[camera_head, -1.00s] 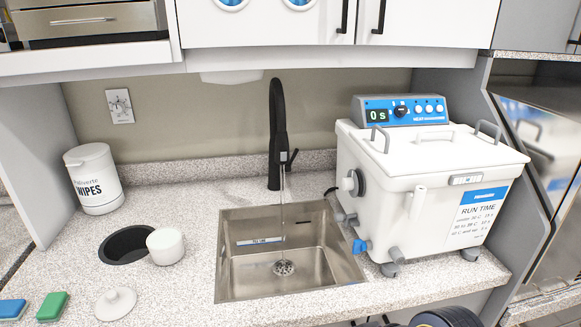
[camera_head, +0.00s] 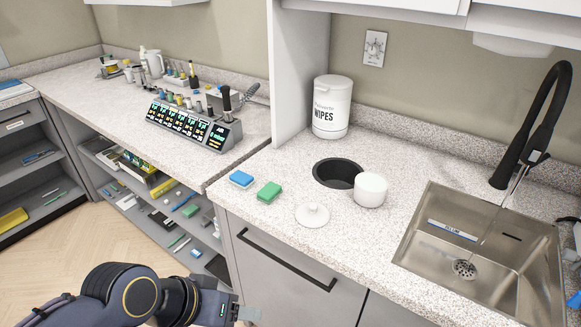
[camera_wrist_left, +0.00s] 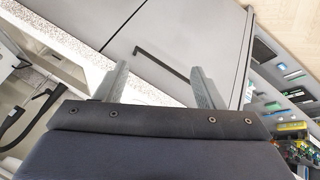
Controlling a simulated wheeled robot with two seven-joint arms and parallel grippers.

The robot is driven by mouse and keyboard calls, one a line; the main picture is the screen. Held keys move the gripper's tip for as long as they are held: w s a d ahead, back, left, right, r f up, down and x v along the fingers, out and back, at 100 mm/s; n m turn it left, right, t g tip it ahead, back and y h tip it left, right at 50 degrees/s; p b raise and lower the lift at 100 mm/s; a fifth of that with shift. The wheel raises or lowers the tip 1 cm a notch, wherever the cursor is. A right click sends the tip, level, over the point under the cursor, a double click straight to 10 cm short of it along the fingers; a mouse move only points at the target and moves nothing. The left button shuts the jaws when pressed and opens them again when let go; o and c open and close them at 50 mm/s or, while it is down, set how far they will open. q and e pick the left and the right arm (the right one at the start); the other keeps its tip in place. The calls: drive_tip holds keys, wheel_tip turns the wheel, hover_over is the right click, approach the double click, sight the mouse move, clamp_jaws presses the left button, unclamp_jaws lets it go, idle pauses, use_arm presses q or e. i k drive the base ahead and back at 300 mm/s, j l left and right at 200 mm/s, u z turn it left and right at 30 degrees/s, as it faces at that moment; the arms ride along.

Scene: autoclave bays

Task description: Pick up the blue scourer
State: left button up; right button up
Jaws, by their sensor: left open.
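The blue scourer (camera_head: 241,181) lies flat near the front left corner of the speckled countertop in the head view. A green scourer (camera_head: 269,192) lies close to its right, with a small gap between them. My left gripper (camera_head: 243,314) is low in front of the grey cabinet, below the counter edge and well away from the blue scourer. In the left wrist view my left gripper (camera_wrist_left: 158,78) has its two fingers apart with nothing between them. The blue scourer cannot be made out in that view. My right gripper is not in view.
A white lid (camera_head: 312,215), a white pot (camera_head: 370,190), a round dark opening (camera_head: 338,173) and a wipes tub (camera_head: 331,107) are right of the scourers. The sink (camera_head: 480,255) is further right. A control panel (camera_head: 190,124) stands on the left counter. A cabinet handle (camera_head: 285,262) runs below the edge.

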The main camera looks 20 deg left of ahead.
sight(241, 179)
drive_tip(key=u, duration=1.65)
drive_tip(key=i+l+u, duration=0.15)
drive_tip(key=i+u, duration=0.2)
drive_tip(key=i+l+u, duration=0.35)
